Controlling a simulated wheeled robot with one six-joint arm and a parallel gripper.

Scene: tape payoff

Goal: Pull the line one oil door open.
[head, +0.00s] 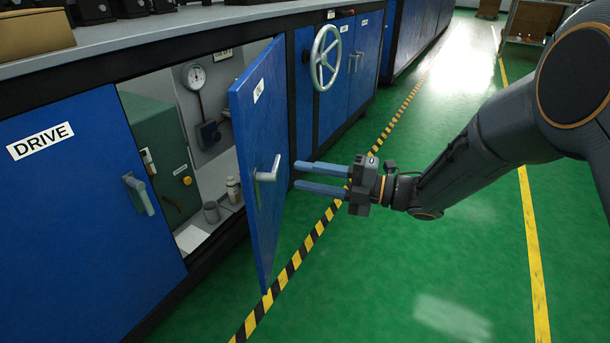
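The blue oil door (262,130) stands swung well out from the cabinet front, with a small white label near its top that is too oblique to read surely. Its grey lever handle (267,174) is on the outer face, near the free edge. My gripper (296,176) is to the right of the door, its two blue-grey fingers pointing left toward the handle. The fingers are apart with nothing seen between them. The fingertips appear close to the door and right of the handle; I cannot tell whether they touch it.
The open compartment shows a green box (160,150), a gauge (195,76), a cup (211,212) and a bottle (233,190). The DRIVE door (80,200) is shut at left. A handwheel (325,56) sticks out behind the oil door. Green floor (440,250) at right is clear.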

